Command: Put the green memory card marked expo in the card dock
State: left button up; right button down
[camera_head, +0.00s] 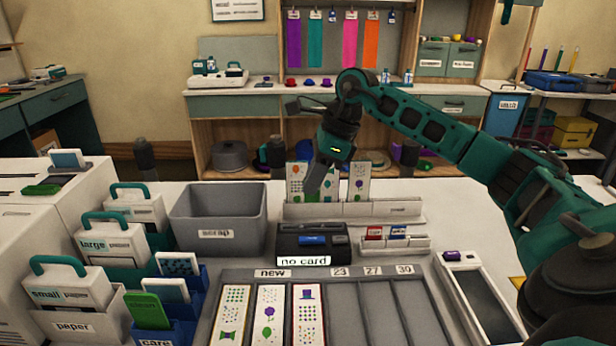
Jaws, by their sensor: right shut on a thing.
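The card dock (340,252) is a dark box at the middle of the counter, with a blue part on top and a front display reading "no card". My right gripper (316,188) is above and behind it, in front of the upright printed cards, pointing down. It is shut on a small green thing (312,198), which looks like the green memory card; its mark cannot be read. The memory card holder (397,243) right of the dock shows a red card (375,233) and a blue card (398,232), and its right end looks empty. My left gripper is not in view.
Printed cards (358,183) stand in a rack (378,210) behind the dock. A grey bin (238,218) is to its left. A slotted tray (255,275) with several long cards lies in front. Paper boxes (75,293) crowd the left; a white-framed dark panel (487,303) is at right.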

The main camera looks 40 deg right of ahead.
aim_at(314, 201)
jog(key=shift+f+b, duration=0.5)
jog(key=shift+f, duration=0.15)
jog(key=shift+f+b, duration=0.55)
jog(key=shift+f, duration=0.05)
jog(key=shift+f+b, duration=0.85)
jog(key=shift+f, duration=0.1)
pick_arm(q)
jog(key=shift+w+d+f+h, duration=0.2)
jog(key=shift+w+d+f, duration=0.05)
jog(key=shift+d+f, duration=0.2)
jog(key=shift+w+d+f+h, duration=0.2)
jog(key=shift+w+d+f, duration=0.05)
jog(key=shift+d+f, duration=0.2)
pick_arm(e)
jog(key=shift+f, duration=0.2)
pick_arm(q)
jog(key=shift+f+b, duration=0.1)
jog(key=shift+b, duration=0.2)
pick_arm(e)
jog(key=shift+f, duration=0.2)
jog(key=shift+f, duration=0.4)
jog(key=shift+f+b, duration=0.45)
jog(key=shift+b, duration=0.05)
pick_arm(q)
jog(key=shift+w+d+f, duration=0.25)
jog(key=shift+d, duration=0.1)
pick_arm(e)
jog(key=shift+f, duration=0.5)
